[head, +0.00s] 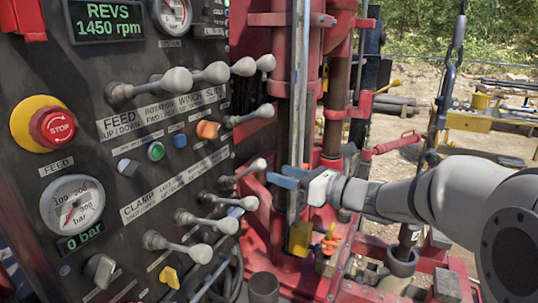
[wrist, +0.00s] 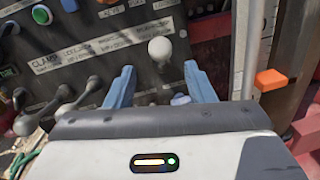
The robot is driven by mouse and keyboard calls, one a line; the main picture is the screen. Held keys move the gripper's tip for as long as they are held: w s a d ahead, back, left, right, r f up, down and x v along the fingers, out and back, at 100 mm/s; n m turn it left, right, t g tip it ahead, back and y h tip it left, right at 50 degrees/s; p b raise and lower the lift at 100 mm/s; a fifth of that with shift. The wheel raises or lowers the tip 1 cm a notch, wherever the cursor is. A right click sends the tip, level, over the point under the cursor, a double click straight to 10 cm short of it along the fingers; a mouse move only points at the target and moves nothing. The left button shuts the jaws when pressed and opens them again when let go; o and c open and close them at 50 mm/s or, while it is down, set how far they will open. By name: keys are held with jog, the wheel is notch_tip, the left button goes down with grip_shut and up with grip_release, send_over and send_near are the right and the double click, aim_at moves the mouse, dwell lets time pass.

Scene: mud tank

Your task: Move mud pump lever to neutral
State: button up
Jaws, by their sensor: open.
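A control panel has a lower row of levers with pale ball knobs. The lever at the right end of that row (head: 258,165) is the one nearest my gripper (head: 279,176). Its white knob also shows in the wrist view (wrist: 160,48), just beyond and between the two blue fingertips. My gripper (wrist: 159,70) is open and empty, facing the panel, with the knob apart from both fingers. Labels by the lower row are too small to read fully, so I cannot tell for certain which lever is the mud pump's.
Neighbouring lower levers (head: 198,221) stand to the left. An upper row of levers (head: 211,73) and a red stop button (head: 58,126) are on the same panel. A red mast with a vertical metal rail (head: 299,90) stands right of the panel, close to my gripper.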

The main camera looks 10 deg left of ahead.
aim_at(259, 166)
jog(key=p+x, duration=0.2)
jog(key=x, duration=0.5)
jog(key=shift+w+a+r, duration=0.1)
jog(key=shift+w+a, duration=0.15)
jog(key=shift+w, duration=0.05)
grip_shut()
dwell(0.4)
